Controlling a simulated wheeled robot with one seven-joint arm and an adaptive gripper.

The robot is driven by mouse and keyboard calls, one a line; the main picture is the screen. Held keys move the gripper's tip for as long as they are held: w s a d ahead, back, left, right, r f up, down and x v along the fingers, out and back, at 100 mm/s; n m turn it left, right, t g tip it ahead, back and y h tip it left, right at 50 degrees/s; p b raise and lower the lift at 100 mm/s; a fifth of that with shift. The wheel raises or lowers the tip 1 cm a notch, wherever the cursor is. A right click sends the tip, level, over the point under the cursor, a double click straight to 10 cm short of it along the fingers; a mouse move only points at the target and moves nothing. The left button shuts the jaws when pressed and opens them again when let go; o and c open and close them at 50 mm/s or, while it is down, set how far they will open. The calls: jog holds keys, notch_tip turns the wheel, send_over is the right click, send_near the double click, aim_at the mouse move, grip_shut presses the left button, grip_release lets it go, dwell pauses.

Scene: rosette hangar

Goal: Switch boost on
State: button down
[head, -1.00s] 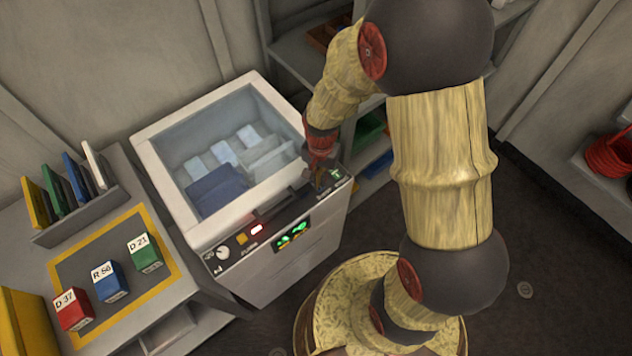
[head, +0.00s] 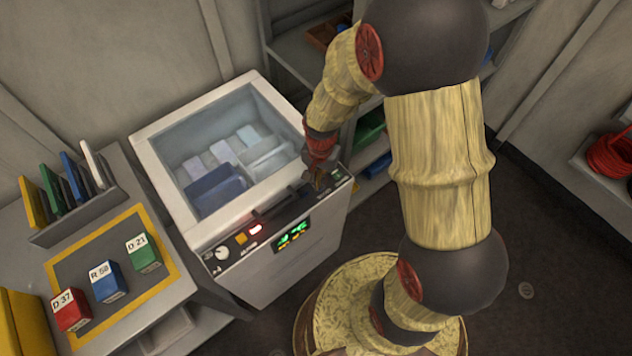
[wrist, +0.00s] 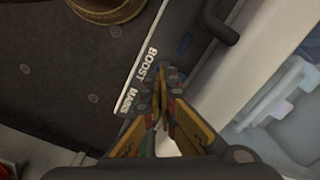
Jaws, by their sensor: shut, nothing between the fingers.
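The white chest freezer (head: 165,165) has a sloping control panel along its front edge. My gripper (head: 317,181) is shut and empty, pointing down at the right end of that panel. In the wrist view its fingertips (wrist: 164,78) are just beside the BOOST label (wrist: 150,65), with the MAINS label (wrist: 126,101) nearer my wrist. The fingers hide the boost switch, so its position and any contact cannot be told. A green piece (head: 338,174) shows on the panel just right of my fingers. A red lit indicator (head: 256,229) and a green display (head: 294,235) are farther left.
A dark handle (head: 270,206) is left of my fingers; it also shows in the wrist view (wrist: 220,22). The panel's left part has a white knob (head: 222,253) and an orange button (head: 240,238). A side table (head: 200,296) stands left. Shelves (head: 290,60) stand behind.

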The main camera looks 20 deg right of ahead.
jog(key=shift+f, duration=0.5)
jog(key=shift+r, duration=0.15)
jog(key=shift+r+p, duration=2.6)
jog(key=shift+r, duration=0.85)
